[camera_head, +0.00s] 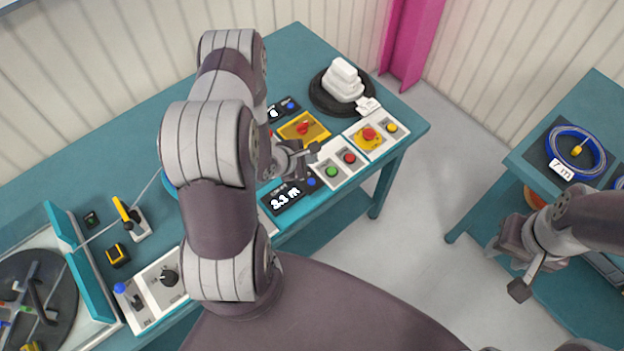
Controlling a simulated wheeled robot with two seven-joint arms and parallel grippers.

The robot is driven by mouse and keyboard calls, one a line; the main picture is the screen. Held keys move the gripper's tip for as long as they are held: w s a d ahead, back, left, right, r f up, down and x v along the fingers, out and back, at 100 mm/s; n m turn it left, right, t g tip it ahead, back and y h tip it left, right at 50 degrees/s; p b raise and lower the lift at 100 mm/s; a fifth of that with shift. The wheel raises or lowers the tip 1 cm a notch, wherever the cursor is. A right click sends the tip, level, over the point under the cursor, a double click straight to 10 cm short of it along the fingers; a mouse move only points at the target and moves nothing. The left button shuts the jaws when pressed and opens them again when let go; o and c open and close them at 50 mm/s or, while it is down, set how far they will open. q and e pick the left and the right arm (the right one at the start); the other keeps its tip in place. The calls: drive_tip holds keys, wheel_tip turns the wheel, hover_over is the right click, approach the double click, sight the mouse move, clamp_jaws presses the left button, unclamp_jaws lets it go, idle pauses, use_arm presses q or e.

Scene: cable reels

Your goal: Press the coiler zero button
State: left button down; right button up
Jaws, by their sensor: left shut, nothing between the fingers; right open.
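The teal bench carries a black length display (287,198) reading about 8.3 m, with a small blue button (311,181) at its right end. I take this blue button for the coiler zero button; its label is too small to read. My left gripper (314,149) is shut and empty, a little above and behind the blue button in the picture. I cannot tell its height over the panel. My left arm hides the middle of the bench. My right gripper (508,268) is open and empty, beside the right-hand table.
Near the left gripper are a green button (331,172), a red button (349,158), a red emergency stop (369,134) and a yellow box with a red switch (303,128). A second display (284,109) stands behind. A blue cable coil (577,152) lies at right.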

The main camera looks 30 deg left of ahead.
use_arm(q)
drive_tip(key=b, duration=0.8)
hover_over(309, 184)
wheel_tip(309, 184, down, 8)
drive_tip(key=shift+r, duration=0.15)
drive_tip(key=shift+w+f, duration=0.1)
drive_tip(key=shift+f, duration=0.45)
idle(1.0)
drive_tip(key=shift+f+b, duration=0.35)
drive_tip(key=shift+f, duration=0.05)
drive_tip(key=shift+f, duration=0.45)
idle(0.5)
drive_tip(key=shift+r+p, duration=0.65)
drive_tip(key=shift+r, duration=0.2)
